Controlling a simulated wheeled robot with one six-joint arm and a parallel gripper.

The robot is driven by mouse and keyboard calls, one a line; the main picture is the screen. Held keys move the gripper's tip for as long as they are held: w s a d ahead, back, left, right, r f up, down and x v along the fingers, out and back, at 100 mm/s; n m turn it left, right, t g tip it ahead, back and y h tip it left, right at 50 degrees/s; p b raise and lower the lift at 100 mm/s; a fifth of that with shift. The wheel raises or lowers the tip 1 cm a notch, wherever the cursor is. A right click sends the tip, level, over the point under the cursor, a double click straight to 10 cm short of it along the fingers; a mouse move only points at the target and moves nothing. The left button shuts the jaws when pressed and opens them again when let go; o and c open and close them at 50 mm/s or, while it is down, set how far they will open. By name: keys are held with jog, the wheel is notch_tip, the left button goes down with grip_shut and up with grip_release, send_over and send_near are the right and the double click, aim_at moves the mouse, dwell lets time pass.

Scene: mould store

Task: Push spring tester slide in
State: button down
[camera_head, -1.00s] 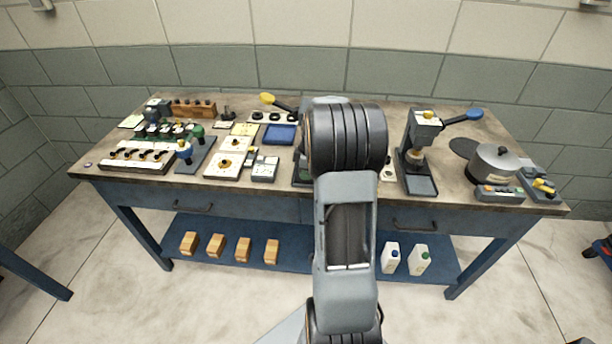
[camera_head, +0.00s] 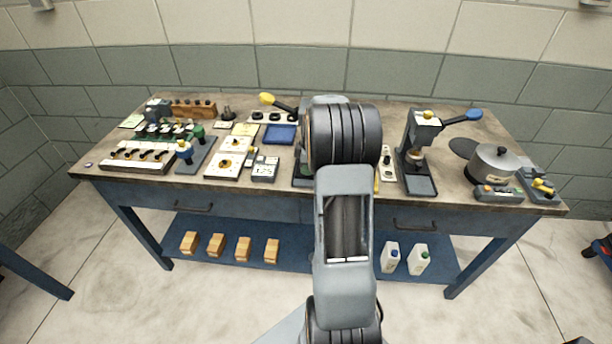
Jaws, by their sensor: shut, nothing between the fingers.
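I cannot tell for certain which device is the spring tester. A press-like stand (camera_head: 421,150) with a blue-knobbed lever (camera_head: 465,116) stands upright right of my arm. A similar device with a yellow-knobbed lever (camera_head: 275,101) is mostly hidden behind my arm; only the lever and part of its dark base (camera_head: 301,176) show. No slide can be made out clearly. My arm rises through the middle of the view and reaches over the bench. My gripper is hidden behind it.
The workbench (camera_head: 330,194) carries gauges and plates (camera_head: 230,158) at the left, a blue tray (camera_head: 280,134) near the middle, and a lidded pot (camera_head: 492,162) at the right. A narrow pale plate (camera_head: 387,162) shows just right of my arm. Boxes and bottles sit on the lower shelf.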

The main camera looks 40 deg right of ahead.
jog(key=shift+w+d, duration=0.8)
jog(key=shift+w, duration=0.05)
jog(key=shift+w+d+p, duration=0.8)
jog(key=shift+w+d, duration=0.35)
jog(key=shift+w, duration=0.05)
jog(key=shift+s+a+r, duration=0.9)
jog(key=shift+s+r, duration=0.05)
jog(key=shift+r, duration=0.05)
notch_tip(320, 180, up, 7)
jog(key=s+a+p, duration=0.2)
jog(key=p, duration=0.1)
jog(key=shift+s, duration=0.1)
dwell(0.6)
